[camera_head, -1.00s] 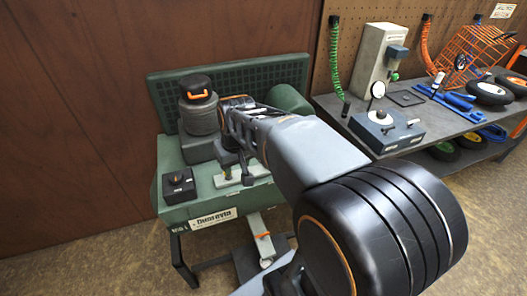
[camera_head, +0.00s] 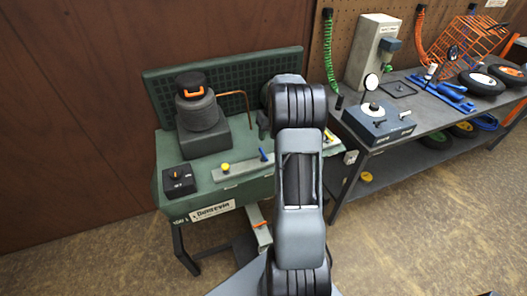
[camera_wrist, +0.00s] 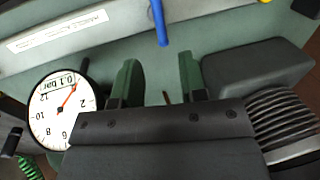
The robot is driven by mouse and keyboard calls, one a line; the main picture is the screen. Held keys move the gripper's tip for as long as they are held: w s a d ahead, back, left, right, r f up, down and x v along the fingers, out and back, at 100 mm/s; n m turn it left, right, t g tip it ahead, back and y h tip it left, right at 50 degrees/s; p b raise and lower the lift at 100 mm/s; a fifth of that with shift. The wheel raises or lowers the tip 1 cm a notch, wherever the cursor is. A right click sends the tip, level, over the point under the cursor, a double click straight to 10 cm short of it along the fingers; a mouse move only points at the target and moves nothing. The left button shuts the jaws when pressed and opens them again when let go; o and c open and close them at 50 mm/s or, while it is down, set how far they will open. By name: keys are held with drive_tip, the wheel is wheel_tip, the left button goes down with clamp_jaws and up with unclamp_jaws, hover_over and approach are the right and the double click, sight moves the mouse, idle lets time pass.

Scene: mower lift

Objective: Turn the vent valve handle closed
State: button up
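A grey bar (camera_head: 240,167) on the green bench carries a blue lever handle (camera_head: 263,154) and a yellow knob (camera_head: 225,168). No label shows which one is the vent valve. In the wrist view the blue handle (camera_wrist: 160,22) points down from the top, ahead of the fingers and apart from them. Part of a yellow piece (camera_wrist: 265,1) shows at the top edge. My gripper (camera_wrist: 159,78) is open, its two green-faced fingers spread with nothing held between them. In the head view my arm hides the gripper.
A round white gauge (camera_wrist: 62,108) with a red needle is close left of my fingers. A dark grey block (camera_wrist: 258,70) and a ribbed bellows (camera_wrist: 283,120) are at right. A black box (camera_head: 179,182) sits at the bench's left front. A grey workbench (camera_head: 420,125) stands at right.

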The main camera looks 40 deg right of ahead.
sight(263, 156)
drive_tip(key=f, duration=0.3)
drive_tip(key=a+f, duration=0.1)
drive_tip(key=f, duration=0.2)
drive_tip(key=f+p, duration=0.1)
drive_tip(key=f, duration=0.2)
drive_tip(key=shift+w+a, duration=0.25)
drive_tip(key=shift+a, duration=0.15)
clamp_jaws()
